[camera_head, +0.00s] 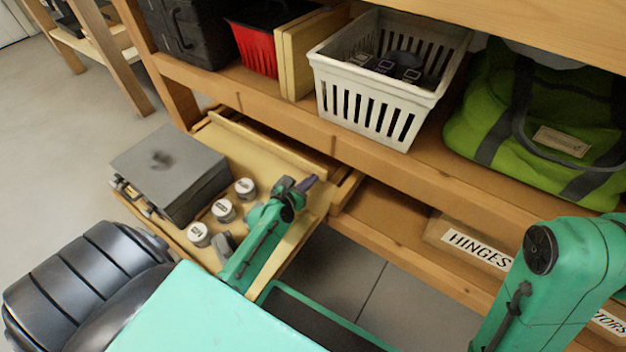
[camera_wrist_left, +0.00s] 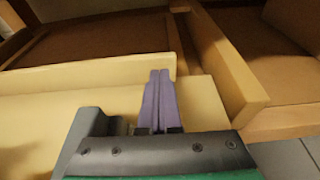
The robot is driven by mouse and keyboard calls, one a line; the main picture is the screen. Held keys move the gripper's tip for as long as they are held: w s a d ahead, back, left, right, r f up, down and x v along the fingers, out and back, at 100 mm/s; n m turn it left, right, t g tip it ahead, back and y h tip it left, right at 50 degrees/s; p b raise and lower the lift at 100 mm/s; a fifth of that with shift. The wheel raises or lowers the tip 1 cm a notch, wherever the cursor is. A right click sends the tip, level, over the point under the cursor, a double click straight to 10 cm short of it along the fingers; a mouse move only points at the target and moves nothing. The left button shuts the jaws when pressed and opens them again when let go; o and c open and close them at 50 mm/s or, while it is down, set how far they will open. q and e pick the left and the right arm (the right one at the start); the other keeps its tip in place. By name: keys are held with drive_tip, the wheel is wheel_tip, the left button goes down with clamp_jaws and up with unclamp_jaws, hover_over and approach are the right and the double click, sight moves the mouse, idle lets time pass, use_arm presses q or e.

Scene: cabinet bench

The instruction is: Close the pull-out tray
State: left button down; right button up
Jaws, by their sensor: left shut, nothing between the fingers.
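The pull-out tray (camera_head: 226,140) is a pale wooden board that sticks out from under the bench shelf on the left. It carries a grey metal box and several small jars. In the left wrist view its raised strip (camera_wrist_left: 90,75) runs across behind my fingers. My left gripper (camera_head: 308,183) is over the tray's right part, close to the bench. Its purple fingers (camera_wrist_left: 158,100) are shut with nothing between them, near the end of that strip. I cannot tell whether they touch it. My right gripper is out of view; only my right arm shows.
The grey box (camera_head: 170,170) and jars (camera_head: 223,210) stand on the tray. A white basket (camera_head: 385,80), a red bin (camera_head: 258,50) and a green bag (camera_head: 540,120) fill the shelf above. A HINGES-labelled front (camera_head: 470,245) is at right. Open floor lies left.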

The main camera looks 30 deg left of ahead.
use_arm(q)
drive_tip(key=shift+w, duration=0.6)
